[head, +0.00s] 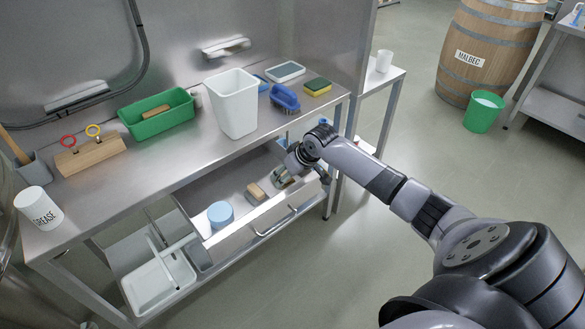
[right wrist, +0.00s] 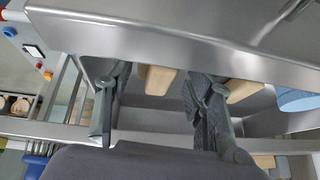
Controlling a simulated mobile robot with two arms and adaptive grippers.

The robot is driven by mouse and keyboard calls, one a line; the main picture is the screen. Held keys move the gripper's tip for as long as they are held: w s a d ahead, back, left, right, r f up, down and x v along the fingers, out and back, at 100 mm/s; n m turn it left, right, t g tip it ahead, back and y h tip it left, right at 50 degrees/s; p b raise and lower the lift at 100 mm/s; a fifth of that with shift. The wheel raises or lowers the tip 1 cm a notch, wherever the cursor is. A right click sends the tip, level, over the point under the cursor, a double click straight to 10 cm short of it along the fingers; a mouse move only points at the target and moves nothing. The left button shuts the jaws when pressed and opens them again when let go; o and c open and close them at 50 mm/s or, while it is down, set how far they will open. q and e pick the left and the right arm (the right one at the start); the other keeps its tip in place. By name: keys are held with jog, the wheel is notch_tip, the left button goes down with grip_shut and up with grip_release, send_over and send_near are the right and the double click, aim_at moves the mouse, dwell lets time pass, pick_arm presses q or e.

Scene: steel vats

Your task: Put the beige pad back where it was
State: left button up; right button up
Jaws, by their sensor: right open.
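My right gripper (head: 287,174) reaches down into the open drawer at its right end. In the right wrist view its two fingers (right wrist: 153,100) are apart. A beige block (right wrist: 160,78) shows between the fingers, partly hidden by a steel edge; I cannot tell whether they touch it. A second beige block (right wrist: 241,91) lies just outside the right-hand finger. In the head view one beige block (head: 256,191) shows in the drawer, left of the gripper; the other is mostly hidden by it. I cannot tell which is the beige pad. My left gripper is not in view.
The drawer front (head: 262,222) has a bar handle. A round blue thing (head: 220,213) lies in the drawer. On the bench above stand a white bin (head: 234,103), a green tray (head: 157,112), a blue brush (head: 285,98) and a yellow-green sponge (head: 317,87).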

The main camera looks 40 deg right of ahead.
jog(key=v, duration=1.1)
jog(key=shift+s+r, duration=0.15)
